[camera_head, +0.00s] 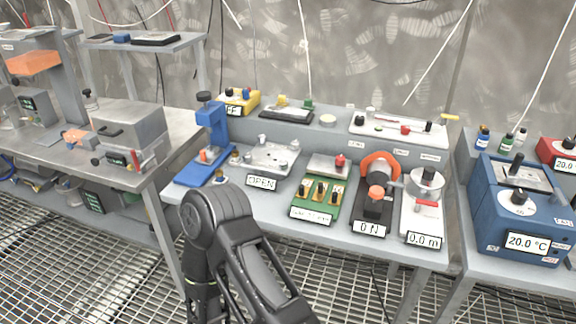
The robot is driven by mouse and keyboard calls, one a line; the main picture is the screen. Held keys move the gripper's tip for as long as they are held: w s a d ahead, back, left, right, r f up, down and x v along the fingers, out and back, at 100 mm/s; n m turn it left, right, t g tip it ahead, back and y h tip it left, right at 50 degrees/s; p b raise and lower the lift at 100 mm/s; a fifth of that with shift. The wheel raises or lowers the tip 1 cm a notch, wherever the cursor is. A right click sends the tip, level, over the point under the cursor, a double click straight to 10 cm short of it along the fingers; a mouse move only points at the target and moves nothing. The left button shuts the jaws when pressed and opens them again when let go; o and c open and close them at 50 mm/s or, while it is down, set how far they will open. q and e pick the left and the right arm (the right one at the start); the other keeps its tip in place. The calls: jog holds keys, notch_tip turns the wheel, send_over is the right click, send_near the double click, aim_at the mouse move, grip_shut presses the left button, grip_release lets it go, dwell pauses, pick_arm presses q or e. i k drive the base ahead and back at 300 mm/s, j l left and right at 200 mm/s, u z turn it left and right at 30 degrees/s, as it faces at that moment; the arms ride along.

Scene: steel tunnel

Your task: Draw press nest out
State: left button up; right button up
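A blue hand press (211,128) with a black knob on top stands at the left end of the middle bench. Its blue base (192,175) reaches toward the bench's front edge. A small orange-red piece (203,156) sits low at the press; I take it to be at the nest, but it is too small to tell how far in the nest lies. One black arm of mine rises from the bottom of the picture, bends in front of the bench and points down again. Neither gripper shows; both are outside the picture.
Right of the press are a metal plate fixture (270,158) with an "OPEN" sign (262,182), a green board (318,196), a "0 N" device (377,195) and a "0.0 m" device (424,190). A grey bench (70,150) stands left, a blue heater unit (520,212) right.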

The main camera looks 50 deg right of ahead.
aim_at(208, 156)
jog(key=z, duration=1.4)
jog(key=k+l, duration=0.05)
